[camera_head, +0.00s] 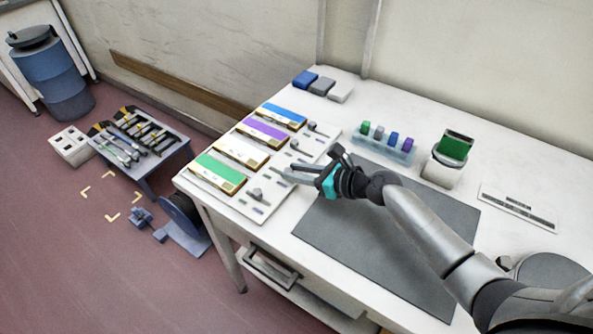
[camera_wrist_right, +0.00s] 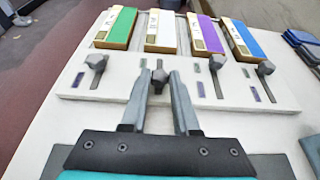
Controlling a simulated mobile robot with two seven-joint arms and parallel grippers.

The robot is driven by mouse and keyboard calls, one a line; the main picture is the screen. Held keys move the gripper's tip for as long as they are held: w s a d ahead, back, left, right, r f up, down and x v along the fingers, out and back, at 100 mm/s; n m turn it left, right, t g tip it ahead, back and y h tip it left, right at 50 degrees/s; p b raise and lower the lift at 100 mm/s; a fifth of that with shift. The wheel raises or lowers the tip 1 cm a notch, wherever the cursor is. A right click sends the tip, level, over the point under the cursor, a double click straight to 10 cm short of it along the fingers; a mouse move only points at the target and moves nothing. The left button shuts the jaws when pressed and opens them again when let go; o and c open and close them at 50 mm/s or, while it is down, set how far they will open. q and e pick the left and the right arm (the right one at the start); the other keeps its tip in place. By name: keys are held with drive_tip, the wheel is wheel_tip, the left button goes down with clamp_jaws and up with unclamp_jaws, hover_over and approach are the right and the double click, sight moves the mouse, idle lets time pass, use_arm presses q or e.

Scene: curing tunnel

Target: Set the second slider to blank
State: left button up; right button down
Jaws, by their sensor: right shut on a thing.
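A pale slider panel (camera_head: 272,203) lies on the white table, with a row of slots and dark knobs. In the right wrist view, the knob in line with the white block, second from the left, is the second slider (camera_wrist_right: 158,77). My right gripper (camera_wrist_right: 160,78) has its fingertips on either side of this knob, shut on it. The knob sits slightly nearer my gripper than the green-lane knob (camera_wrist_right: 97,62), purple-lane knob (camera_wrist_right: 212,62) and blue-lane knob (camera_wrist_right: 265,68). In the head view my right gripper (camera_head: 288,174) covers the second slider. My left gripper is out of view.
Behind the panel lie green (camera_head: 220,168), white (camera_head: 241,150), purple (camera_head: 264,132) and blue (camera_head: 284,115) blocks. A rack of small coloured pieces (camera_head: 386,147), a green-screened device (camera_head: 453,148) and a dark mat (camera_head: 370,235) share the table. A labelled strip (camera_head: 518,207) lies right.

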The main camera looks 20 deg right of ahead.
drive_tip(key=shift+w, duration=0.1)
idle(0.8)
drive_tip(key=shift+w+a+r+p, duration=0.15)
drive_tip(key=shift+w+a+p, duration=0.3)
drive_tip(key=shift+w+a, duration=0.25)
drive_tip(key=shift+w, duration=0.1)
drive_tip(key=c, duration=0.7)
unclamp_jaws()
drive_tip(key=shift+o, duration=0.2)
drive_tip(key=p+v, duration=0.3)
drive_tip(key=v, duration=1.2)
drive_tip(key=shift+s, duration=0.1)
